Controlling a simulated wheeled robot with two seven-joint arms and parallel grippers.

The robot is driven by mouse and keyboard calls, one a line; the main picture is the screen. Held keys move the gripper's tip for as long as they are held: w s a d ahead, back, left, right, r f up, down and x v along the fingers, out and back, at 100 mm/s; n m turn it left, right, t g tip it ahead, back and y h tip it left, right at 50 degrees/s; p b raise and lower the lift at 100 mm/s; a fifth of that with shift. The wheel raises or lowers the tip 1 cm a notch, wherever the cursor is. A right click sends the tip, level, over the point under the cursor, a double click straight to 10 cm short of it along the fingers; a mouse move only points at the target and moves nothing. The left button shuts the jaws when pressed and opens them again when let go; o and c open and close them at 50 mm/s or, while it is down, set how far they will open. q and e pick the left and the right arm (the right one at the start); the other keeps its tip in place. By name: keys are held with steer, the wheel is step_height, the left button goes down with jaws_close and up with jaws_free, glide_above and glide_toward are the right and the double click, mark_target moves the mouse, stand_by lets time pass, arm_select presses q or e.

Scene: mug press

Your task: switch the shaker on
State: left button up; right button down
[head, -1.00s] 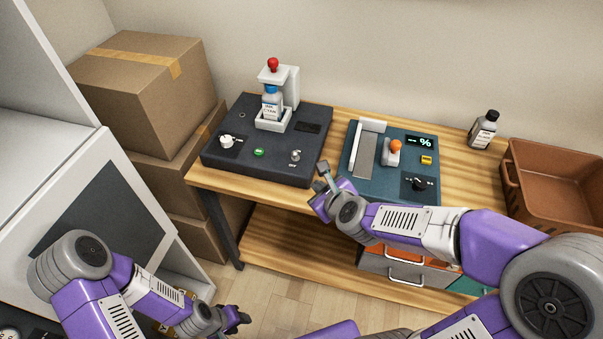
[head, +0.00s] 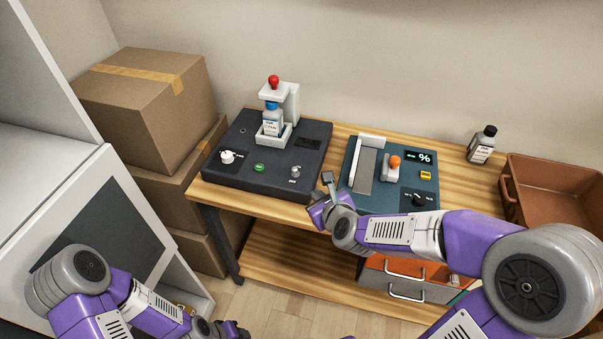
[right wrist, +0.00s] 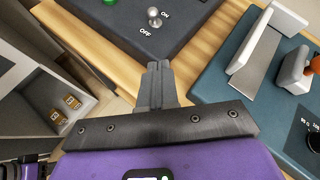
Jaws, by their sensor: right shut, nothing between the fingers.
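The shaker (head: 230,170) is a dark box on the left of the wooden bench. A blue-capped bottle (head: 272,122) stands in its white clamp (head: 291,103). Its toggle switch (head: 295,172) is at the front right corner. In the right wrist view the toggle (right wrist: 154,17) stands between the ON and OFF labels; which way it leans is hard to tell. My right gripper (head: 327,179) is shut and empty, just right of the toggle and apart from it. Its fingertips (right wrist: 158,66) point toward the shaker's front edge. My left gripper (head: 240,331) is low, far from the bench; its jaws are unclear.
The shaker also has a white knob (head: 228,157) and green button (head: 260,168). A teal device (head: 352,178) with an orange-knobbed lever (head: 393,165) stands close right. A dark bottle (head: 482,145) and brown bin (head: 548,187) are farther right. Boxes (head: 145,90) stack at left.

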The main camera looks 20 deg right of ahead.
mark_target(297, 173)
steer(key=p+x, duration=0.3)
steer(key=x, duration=0.3)
steer(key=shift+a, duration=0.15)
steer(key=w, duration=0.3)
steer(key=shift+w+a+r, duration=0.2)
steer(key=shift+w+a, duration=0.1)
steer(key=shift+a, duration=0.05)
steer(key=shift+w+a+r+p, duration=0.1)
steer(key=shift+w+p, duration=0.2)
steer(key=shift+w, duration=0.2)
